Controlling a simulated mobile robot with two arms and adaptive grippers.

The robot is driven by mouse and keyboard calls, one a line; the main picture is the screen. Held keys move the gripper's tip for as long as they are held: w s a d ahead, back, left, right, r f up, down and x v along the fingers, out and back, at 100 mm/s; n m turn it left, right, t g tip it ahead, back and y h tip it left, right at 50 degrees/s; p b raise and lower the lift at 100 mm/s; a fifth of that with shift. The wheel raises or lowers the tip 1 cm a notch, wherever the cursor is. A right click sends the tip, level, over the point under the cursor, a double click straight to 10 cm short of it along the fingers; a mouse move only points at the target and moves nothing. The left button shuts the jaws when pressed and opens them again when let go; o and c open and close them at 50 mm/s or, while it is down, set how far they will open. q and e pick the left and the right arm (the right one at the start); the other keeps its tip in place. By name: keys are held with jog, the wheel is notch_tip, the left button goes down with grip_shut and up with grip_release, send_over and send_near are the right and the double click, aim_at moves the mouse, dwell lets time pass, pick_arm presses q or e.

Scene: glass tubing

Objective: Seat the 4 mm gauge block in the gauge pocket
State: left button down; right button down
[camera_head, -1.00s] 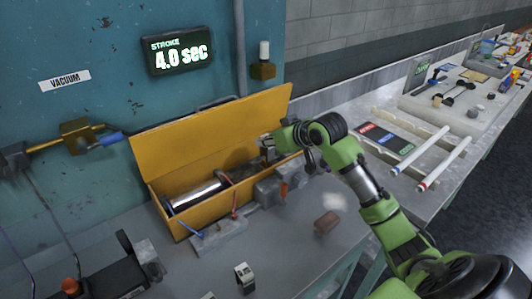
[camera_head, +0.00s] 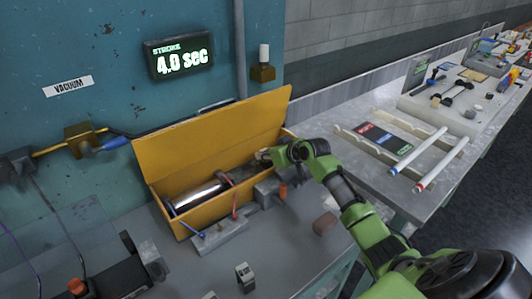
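A small grey block with a pale marked face (camera_head: 245,278) stands on the grey bench at the front; it may be the gauge block, but its size marking is too small to read. I cannot pick out the gauge pocket with certainty. My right gripper (camera_head: 264,156) is at the right end of the open yellow box (camera_head: 205,214), far behind the small grey block. It is small and partly hidden by its own wrist, so I cannot tell whether it is open or holds something. My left gripper is out of view.
A shiny metal cylinder (camera_head: 198,193) lies in the yellow box. A grey fixture with levers (camera_head: 221,236) stands in front of it, and a brown block (camera_head: 325,223) lies to the right. White rods (camera_head: 418,152) lie on the right-hand bench.

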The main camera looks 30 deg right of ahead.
jog(key=shift+f, duration=0.1)
jog(key=c, duration=1.8)
grip_release()
jog(key=shift+r, duration=0.25)
jog(key=shift+s, duration=0.25)
jog(key=b+v, duration=0.1)
jog(key=v, duration=1)
jog(key=shift+s+r, duration=0.2)
jog(key=shift+r, duration=0.05)
